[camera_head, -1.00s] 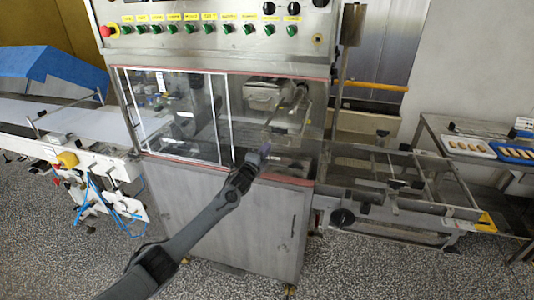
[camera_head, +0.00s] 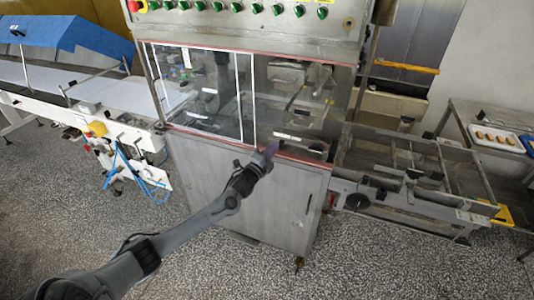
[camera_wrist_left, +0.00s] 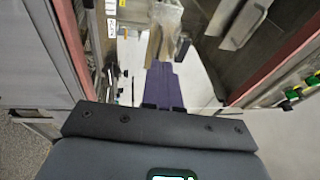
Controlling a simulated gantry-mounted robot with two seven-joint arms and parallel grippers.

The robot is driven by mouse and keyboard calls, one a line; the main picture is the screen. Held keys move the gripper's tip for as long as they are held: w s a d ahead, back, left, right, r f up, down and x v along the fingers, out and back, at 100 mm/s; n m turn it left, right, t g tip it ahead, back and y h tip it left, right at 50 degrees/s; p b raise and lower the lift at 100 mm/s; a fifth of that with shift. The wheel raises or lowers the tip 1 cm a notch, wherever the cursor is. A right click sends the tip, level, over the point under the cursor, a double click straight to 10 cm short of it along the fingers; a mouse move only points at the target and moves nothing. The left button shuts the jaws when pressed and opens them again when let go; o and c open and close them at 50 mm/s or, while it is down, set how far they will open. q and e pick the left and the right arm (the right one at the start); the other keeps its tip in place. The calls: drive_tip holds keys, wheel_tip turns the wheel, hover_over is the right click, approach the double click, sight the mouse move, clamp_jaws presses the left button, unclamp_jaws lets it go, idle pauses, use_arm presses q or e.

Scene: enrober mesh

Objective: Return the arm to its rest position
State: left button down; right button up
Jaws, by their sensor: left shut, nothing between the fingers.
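My left gripper (camera_head: 270,149) is at the end of my left arm, which reaches from the lower left in the head view. In the head view I cannot tell whether the gripper touches the machine. My right gripper is not in view.
A white conveyor (camera_head: 110,92) with a blue cover (camera_head: 70,40) stands at the left. A metal frame (camera_head: 400,175) extends from the machine's right side. A table (camera_head: 465,115) with a tray of small pieces (camera_head: 495,138) is at the far right. The speckled floor (camera_head: 130,235) is open in front.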

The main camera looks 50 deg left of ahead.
use_arm(q)
drive_tip(key=s+d+f+g, duration=0.2)
drive_tip(key=s+d+f, duration=0.3)
drive_tip(key=s+f, duration=0.4)
drive_tip(key=s+d+f+n+g+h, duration=0.1)
drive_tip(key=s+d+f+n+h, duration=0.15)
drive_tip(key=d+f, duration=0.4)
drive_tip(key=s+d+f+n+g+h, duration=0.1)
drive_tip(key=s+d+f+g, duration=0.2)
drive_tip(key=d, duration=0.6)
drive_tip(key=s+d+n+g+h, duration=0.2)
drive_tip(key=s+d+n+g, duration=0.2)
drive_tip(key=s+d, duration=0.75)
drive_tip(key=s+d+r+n+g, duration=0.4)
drive_tip(key=s+r+n+g, duration=0.1)
drive_tip(key=s, duration=0.5)
wheel_tip(320, 180, up, 26)
drive_tip(key=p, duration=2.6)
drive_tip(key=shift+a+g, duration=0.15)
drive_tip(key=shift+g, duration=0.15)
drive_tip(key=shift+h, duration=0.25)
